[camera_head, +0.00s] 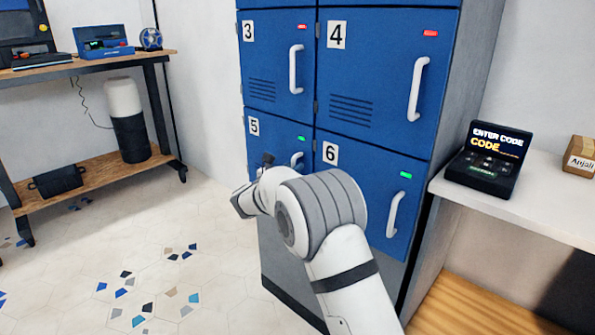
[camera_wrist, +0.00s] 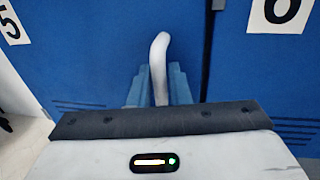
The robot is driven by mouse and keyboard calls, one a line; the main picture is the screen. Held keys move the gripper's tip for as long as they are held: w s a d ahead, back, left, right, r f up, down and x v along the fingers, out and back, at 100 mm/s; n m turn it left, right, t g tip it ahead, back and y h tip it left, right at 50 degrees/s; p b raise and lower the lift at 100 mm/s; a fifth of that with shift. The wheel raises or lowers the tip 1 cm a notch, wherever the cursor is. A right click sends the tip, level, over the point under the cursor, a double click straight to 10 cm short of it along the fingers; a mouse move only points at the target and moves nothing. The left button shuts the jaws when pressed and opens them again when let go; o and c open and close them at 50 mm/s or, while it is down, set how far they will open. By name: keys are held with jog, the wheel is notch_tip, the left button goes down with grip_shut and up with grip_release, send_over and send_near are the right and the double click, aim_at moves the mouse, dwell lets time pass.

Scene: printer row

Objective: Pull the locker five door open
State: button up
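The locker five door (camera_head: 275,129) is blue, marked 5, with a green light at its upper right. It looks closed, flush with the locker front. In the wrist view the door (camera_wrist: 90,50) fills the left and middle, with its white upright handle (camera_wrist: 160,50) near the right edge. My gripper (camera_wrist: 158,82) has one finger on each side of the handle, close against it, and appears shut on it. In the head view only the top of the handle (camera_head: 297,157) shows; my arm hides the lower part of the door and most of my gripper.
Locker six (camera_head: 375,180) adjoins on the right, with a white handle and green light. Lockers three (camera_head: 275,70) and four (camera_head: 385,65) above have red lights. A code keypad (camera_head: 488,160) stands on a shelf at right. Floor left of the lockers is clear.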

grip_shut()
dwell(0.3)
